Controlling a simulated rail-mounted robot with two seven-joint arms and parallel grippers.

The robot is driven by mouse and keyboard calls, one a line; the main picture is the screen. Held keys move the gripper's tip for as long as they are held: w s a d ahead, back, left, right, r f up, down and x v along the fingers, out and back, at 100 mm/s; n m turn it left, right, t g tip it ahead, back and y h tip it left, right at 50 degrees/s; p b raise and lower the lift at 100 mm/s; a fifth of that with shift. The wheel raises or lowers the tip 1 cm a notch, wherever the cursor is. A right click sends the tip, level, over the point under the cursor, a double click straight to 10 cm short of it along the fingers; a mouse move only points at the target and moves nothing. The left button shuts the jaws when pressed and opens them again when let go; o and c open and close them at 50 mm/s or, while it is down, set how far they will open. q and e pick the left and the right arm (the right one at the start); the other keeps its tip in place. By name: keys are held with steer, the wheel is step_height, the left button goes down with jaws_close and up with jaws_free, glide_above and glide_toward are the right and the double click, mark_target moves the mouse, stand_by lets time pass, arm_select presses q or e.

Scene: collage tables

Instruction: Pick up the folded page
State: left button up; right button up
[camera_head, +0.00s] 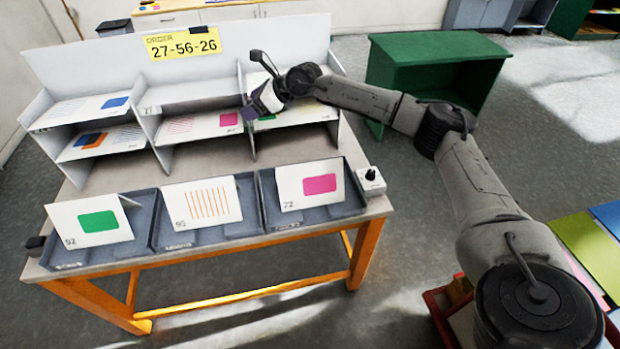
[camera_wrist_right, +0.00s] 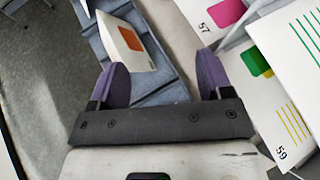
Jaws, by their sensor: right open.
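Three white folded pages stand tent-like in the front trays: one with a green block (camera_head: 99,221), one with orange lines (camera_head: 203,201) and one with a pink block (camera_head: 309,184). My right gripper (camera_head: 256,108) is over the right part of the rack, behind and above the trays. In the right wrist view its purple fingers (camera_wrist_right: 162,68) are apart with nothing between them. Beyond them a folded page with an orange square (camera_wrist_right: 130,42) stands in a tray, apart from the fingers; which of the three it is, I cannot tell. My left gripper is out of view.
A white rack (camera_head: 90,62) with flat printed pages stands at the back of the table, under a yellow order sign (camera_head: 183,42). Blue-grey trays (camera_head: 180,239) line the front edge. A small box with a black knob (camera_head: 370,180) sits at right. A green cabinet (camera_head: 435,60) stands behind.

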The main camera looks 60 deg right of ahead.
steer(key=s+d+f+n+g+h, duration=0.2)
steer(key=s+d+f+g+h, duration=0.15)
steer(key=s+f+g, duration=0.3)
steer(key=n+g, duration=0.2)
steer(key=g, duration=0.3)
glide_above(309, 168)
steer(key=d, duration=0.2)
steer(key=f, duration=0.2)
steer(key=shift+n+t, duration=0.25)
steer(key=shift+n, duration=0.05)
steer(key=f, duration=0.2)
steer(key=f+b, duration=0.1)
steer(key=f, duration=0.2)
steer(key=w+f, duration=0.1)
steer(key=f, duration=0.2)
steer(key=shift+a+b, duration=0.3)
steer(key=shift+s+a+f+b, duration=0.2)
steer(key=shift+f+b, duration=0.15)
steer(key=shift+f, duration=1)
steer(key=shift+s+a+f+b, duration=0.15)
steer(key=shift+f+b, duration=0.15)
steer(key=shift+f, duration=1)
steer(key=shift+d, duration=0.1)
steer(key=c, duration=0.7)
steer(key=shift+c, duration=0.5)
steer(key=shift+r, duration=0.15)
